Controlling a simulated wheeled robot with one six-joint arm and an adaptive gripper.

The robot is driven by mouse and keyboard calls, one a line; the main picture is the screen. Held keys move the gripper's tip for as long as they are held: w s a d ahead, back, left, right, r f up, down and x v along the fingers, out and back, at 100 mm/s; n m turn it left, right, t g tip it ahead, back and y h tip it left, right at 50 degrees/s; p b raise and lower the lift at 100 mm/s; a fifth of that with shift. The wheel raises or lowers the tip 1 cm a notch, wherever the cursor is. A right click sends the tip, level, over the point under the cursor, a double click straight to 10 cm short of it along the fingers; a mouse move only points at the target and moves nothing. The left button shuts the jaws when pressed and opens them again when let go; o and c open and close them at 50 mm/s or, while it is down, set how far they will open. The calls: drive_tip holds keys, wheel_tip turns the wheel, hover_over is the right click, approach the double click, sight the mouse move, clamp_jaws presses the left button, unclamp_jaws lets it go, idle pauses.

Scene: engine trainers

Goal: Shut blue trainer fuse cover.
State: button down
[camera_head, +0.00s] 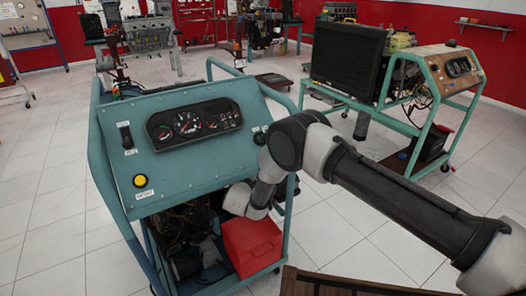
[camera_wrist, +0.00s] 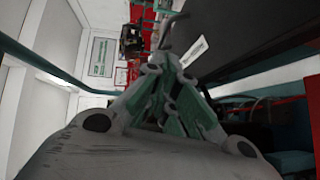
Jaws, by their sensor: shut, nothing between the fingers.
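The blue trainer (camera_head: 205,150) stands in the left middle of the head view, with a sloping panel of gauges, a switch and a yellow button. My arm reaches in at the panel's lower right edge, and my gripper is not clearly visible there. In the wrist view my gripper (camera_wrist: 172,88) is shut and empty, its fingers together beside a dark surface (camera_wrist: 245,40) that carries a small white label (camera_wrist: 193,52). A thin grey bent piece (camera_wrist: 172,32) shows just beyond the fingertips. I cannot make out the fuse cover for certain in either view.
A red box (camera_head: 252,244) sits low in the trainer's frame, beside dark engine parts (camera_head: 185,235). A second trainer with a large radiator (camera_head: 347,68) stands at the back right. The tiled floor left of the blue trainer is clear.

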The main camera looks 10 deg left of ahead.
drive_tip(key=w, duration=0.6)
drive_tip(key=w+f, duration=0.1)
drive_tip(key=w, duration=0.2)
drive_tip(key=shift+w+d+f, duration=0.1)
drive_tip(key=shift+w+d, duration=0.05)
drive_tip(key=shift+w, duration=0.25)
drive_tip(key=shift+w+d, duration=0.15)
drive_tip(key=shift+d, duration=0.05)
drive_tip(key=shift+m+g, duration=0.4)
drive_tip(key=w+d, duration=0.1)
drive_tip(key=w+d+f, duration=0.1)
drive_tip(key=w+d, duration=0.1)
drive_tip(key=shift+w+d+f, duration=0.3)
drive_tip(key=shift+d+f, duration=0.05)
